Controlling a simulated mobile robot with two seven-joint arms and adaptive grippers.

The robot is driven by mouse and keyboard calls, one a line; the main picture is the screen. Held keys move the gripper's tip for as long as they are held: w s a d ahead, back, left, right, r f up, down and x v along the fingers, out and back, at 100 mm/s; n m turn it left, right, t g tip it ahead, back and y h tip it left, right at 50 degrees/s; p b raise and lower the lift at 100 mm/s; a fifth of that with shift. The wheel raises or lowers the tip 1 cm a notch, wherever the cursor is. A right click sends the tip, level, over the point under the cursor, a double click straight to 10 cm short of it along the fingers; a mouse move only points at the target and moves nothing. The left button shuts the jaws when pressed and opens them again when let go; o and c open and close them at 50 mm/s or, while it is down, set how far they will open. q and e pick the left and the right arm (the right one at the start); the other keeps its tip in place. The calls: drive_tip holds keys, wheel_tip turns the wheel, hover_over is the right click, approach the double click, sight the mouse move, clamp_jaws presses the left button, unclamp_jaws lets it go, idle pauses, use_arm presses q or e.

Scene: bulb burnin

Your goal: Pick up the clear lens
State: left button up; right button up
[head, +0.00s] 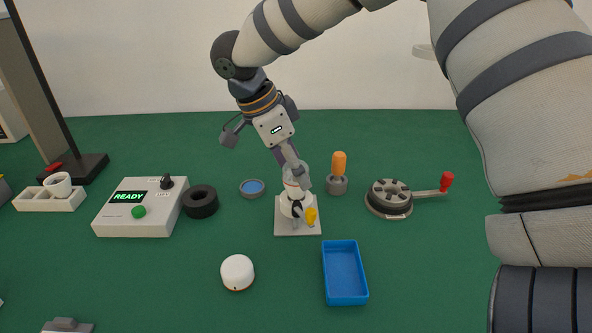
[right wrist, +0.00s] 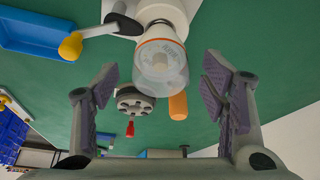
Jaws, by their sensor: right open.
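The clear lens (right wrist: 160,70) is a see-through cup with an orange ring, on top of a white lamp body in the right wrist view. In the head view the lens (head: 291,180) shows partly behind my right gripper (head: 296,172). The lamp stands upright on a light square base plate (head: 284,229) with a yellow-knobbed lever (head: 311,215). In the right wrist view my right gripper (right wrist: 160,86) is open, its purple-padded fingers on either side of the lens with gaps to both. My left gripper is not in view.
An empty blue tray (head: 346,300) and a white cap (head: 238,272) stand in front. An orange-handled tool (head: 338,175) and a round fixture with a red-knobbed crank (head: 390,199) stand right. A blue-centred dish (head: 252,188), black ring (head: 200,202) and READY control box (head: 140,208) stand left.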

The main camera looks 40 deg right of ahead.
drive_tip(key=c, duration=0.8)
drive_tip(key=shift+c, duration=0.2)
drive_tip(key=shift+r, duration=0.15)
wheel_tip(320, 180, up, 2)
drive_tip(key=shift+r, duration=0.25)
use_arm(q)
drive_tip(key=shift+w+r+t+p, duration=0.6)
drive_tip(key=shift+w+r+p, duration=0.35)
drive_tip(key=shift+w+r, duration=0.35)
use_arm(e)
drive_tip(key=s+a+r, duration=0.5)
drive_tip(key=r, duration=0.2)
drive_tip(key=s+a+r, duration=0.5)
drive_tip(key=r, duration=0.2)
drive_tip(key=shift+r, duration=0.35)
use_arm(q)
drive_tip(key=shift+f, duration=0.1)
